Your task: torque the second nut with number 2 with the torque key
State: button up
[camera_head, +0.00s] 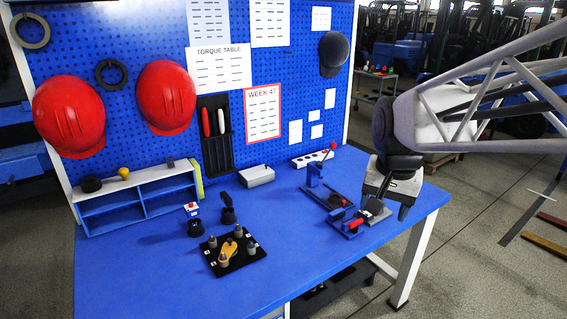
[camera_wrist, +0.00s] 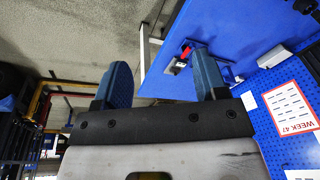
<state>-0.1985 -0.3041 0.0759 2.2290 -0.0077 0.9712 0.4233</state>
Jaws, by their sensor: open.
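A black plate (camera_head: 262,262) lies at the front middle of the blue bench. Several grey posts or nuts stand on it with small white number labels, too small to read, and a yellow part (camera_head: 229,249) is in the middle. Behind it are a dark upright tool (camera_head: 228,212) and a black piece with a white, red-topped body (camera_head: 193,213). I cannot tell which item is the torque key. My gripper (camera_head: 387,209) is over the bench's right end, well right of the plate. In the wrist view its fingers (camera_wrist: 162,88) are spread with nothing between them.
A lever fixture with a red knob (camera_head: 314,178) and a red-handled clamp (camera_head: 352,224) stand close left of my gripper; the clamp also shows in the wrist view (camera_wrist: 181,63). A blue shelf (camera_head: 140,200) stands back left. The bench's front right is clear.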

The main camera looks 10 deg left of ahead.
jog(key=w+a+m, duration=0.2)
jog(key=w+a, duration=1)
jog(key=m+g, duration=0.2)
jog(key=m, duration=0.2)
send_over(192, 210)
jog(key=w, duration=0.2)
jog(key=f, duration=1.9)
jog(key=shift+a+f, duration=0.25)
jog(key=shift+f, duration=0.15)
jog(key=shift+a+f, duration=0.2)
jog(key=shift+a, duration=0.2)
jog(key=shift+f, duration=0.15)
jog(key=shift+f, duration=4.35)
